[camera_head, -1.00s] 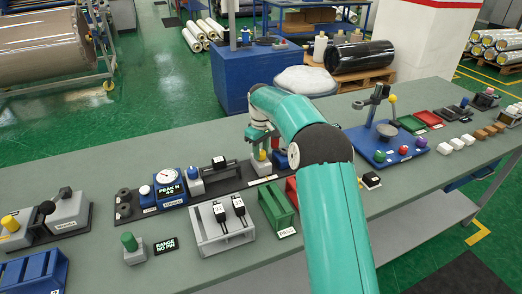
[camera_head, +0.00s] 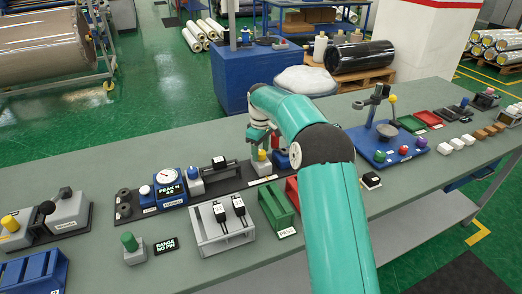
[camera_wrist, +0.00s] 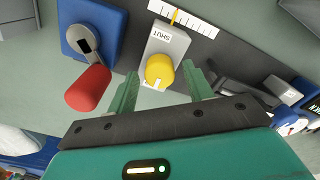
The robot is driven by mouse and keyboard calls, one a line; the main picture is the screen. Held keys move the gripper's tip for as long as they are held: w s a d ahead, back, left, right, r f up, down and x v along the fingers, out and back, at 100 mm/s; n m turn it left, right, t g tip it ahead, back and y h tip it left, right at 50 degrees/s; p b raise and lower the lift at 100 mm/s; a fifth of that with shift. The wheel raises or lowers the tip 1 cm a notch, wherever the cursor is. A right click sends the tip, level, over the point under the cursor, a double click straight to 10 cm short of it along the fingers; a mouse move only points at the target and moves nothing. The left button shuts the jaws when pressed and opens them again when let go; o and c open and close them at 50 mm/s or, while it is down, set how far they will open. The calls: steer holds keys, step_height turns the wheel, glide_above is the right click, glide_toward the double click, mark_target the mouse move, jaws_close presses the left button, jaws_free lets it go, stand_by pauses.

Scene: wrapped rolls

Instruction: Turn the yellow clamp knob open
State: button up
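My gripper (camera_wrist: 161,79) is open, with one teal finger on each side of the knob. Gaps show between the fingers and the knob. In the head view the knob (camera_head: 262,155) shows at the right end of the dark fixture rail (camera_head: 235,184), just below my wrist. My fingers are mostly hidden there.
A red-handled lever on a blue base (camera_wrist: 88,86) stands close to the left finger in the wrist view. In the head view, a grey rack with black parts (camera_head: 220,225) and a green tray (camera_head: 278,212) stand in front. Another yellow knob (camera_head: 10,223) is at far left.

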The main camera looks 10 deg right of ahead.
mark_target(261, 151)
stand_by(0.3)
step_height(261, 151, up, 14)
stand_by(0.4)
steer(key=shift+f, duration=0.1)
steer(key=s+r+m+t, duration=0.1)
steer(key=s+r, duration=0.3)
steer(key=s, duration=0.3)
steer(key=s+a+r+m+t, duration=0.1)
steer(key=s+r+m, duration=0.15)
steer(key=s, duration=0.35)
steer(key=s+r+m+t, duration=0.1)
steer(key=s+r, duration=0.3)
steer(key=s, duration=0.3)
steer(key=s+f+m+t, duration=0.1)
steer(key=s+f, duration=0.3)
steer(key=s, duration=0.7)
steer(key=s+d+f+m+t, duration=0.1)
steer(key=s+f+m, duration=0.2)
steer(key=s, duration=0.9)
step_height(261, 151, down, 2)
steer(key=shift+f+m+t, duration=0.1)
steer(key=shift+m+t, duration=0.2)
steer(key=shift+m, duration=0.05)
